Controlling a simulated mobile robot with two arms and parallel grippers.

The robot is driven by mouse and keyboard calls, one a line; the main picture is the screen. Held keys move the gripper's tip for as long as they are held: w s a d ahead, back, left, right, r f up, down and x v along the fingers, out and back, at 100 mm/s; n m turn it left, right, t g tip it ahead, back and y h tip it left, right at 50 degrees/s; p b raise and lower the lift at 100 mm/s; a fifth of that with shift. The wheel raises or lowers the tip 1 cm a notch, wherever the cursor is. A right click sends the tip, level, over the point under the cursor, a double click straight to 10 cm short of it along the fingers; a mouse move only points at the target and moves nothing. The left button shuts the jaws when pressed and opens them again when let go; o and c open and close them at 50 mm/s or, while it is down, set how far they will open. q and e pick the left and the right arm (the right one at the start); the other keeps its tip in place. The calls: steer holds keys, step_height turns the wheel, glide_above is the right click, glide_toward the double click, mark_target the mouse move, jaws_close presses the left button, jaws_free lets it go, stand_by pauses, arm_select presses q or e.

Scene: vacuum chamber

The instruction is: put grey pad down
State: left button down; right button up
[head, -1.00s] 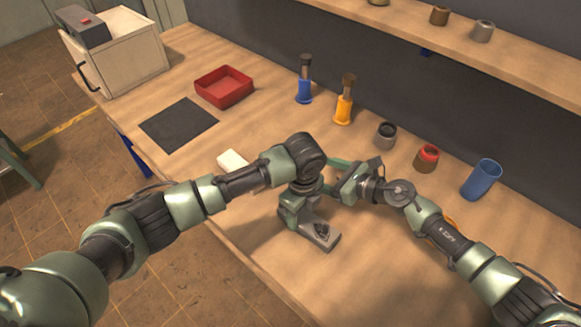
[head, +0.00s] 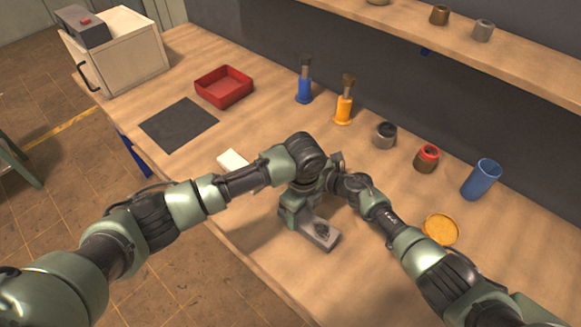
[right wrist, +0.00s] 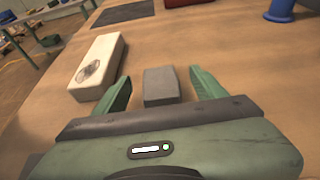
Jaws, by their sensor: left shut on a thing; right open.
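The grey pad (right wrist: 161,86) is a small grey block between the two green fingers of my open right gripper (right wrist: 162,93) in the right wrist view. A gap shows on each side of it, and it appears to lie on the bench. In the head view the left arm hides the pad and the right fingers. My left gripper (head: 300,218) is low over the front of the bench, shut on a grey block (head: 325,240) with a dark patch on top.
A white block (right wrist: 97,68) with a dark smudge lies left of the pad; it shows in the head view (head: 232,160). Beyond are a dark mat (head: 178,125) and red tray (head: 223,87). Brushes, jars, a blue cup (head: 481,180) and a yellow disc (head: 440,229) stand right.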

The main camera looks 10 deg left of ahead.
mark_target(324, 195)
steer(key=shift+x, duration=0.8)
jaws_close()
steer(key=shift+r, duration=0.55)
steer(key=s+d, duration=0.2)
steer(key=d, duration=0.1)
steer(key=s+d, duration=0.3)
steer(key=d, duration=0.1)
steer(key=s+d, duration=0.2)
steer(key=d, duration=0.1)
steer(key=shift+s+d, duration=0.35)
steer(key=shift+s, duration=0.05)
step_height(324, 195, up, 14)
